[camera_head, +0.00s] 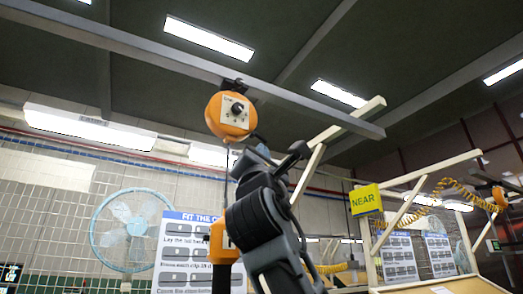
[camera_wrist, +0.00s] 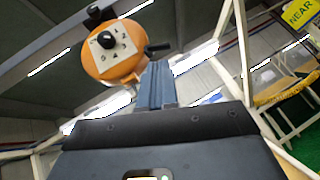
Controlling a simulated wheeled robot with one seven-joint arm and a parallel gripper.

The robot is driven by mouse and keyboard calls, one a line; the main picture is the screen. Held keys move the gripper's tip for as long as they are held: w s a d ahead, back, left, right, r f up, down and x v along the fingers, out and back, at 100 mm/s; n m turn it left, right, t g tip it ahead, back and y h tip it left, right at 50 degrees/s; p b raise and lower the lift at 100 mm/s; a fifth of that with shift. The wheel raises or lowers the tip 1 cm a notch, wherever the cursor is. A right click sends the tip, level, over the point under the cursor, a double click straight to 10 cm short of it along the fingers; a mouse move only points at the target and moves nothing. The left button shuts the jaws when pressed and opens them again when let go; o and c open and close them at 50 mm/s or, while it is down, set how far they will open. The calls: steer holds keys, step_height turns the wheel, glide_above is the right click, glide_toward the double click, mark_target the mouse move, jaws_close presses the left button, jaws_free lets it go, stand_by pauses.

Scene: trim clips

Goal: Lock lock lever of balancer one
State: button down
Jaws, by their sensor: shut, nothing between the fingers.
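The balancer, a round orange housing (camera_head: 231,116) with a pale dial plate and black knob, hangs from the overhead beam. In the wrist view the balancer (camera_wrist: 122,50) is at the upper left. A short dark lever (camera_wrist: 158,47) sticks out from its lower right side. My gripper (camera_wrist: 155,68) is shut and empty, its fingertips just below the lever in the picture. I cannot tell whether they touch it. In the head view my gripper (camera_head: 262,150) is raised just below and right of the balancer, small and partly hidden by my wrist.
A grey overhead beam (camera_head: 150,50) crosses above. An orange tool (camera_head: 222,243) hangs below the balancer, partly behind my arm. A pale wooden frame (camera_head: 335,130) and yellow NEAR sign (camera_head: 366,200) stand to the right. A blue fan (camera_head: 130,230) is at the left.

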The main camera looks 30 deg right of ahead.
steer(key=b+v, duration=0.2)
steer(key=v, duration=0.6)
steer(key=shift+a+f, duration=0.1)
steer(key=shift+f, duration=0.05)
stand_by(0.4)
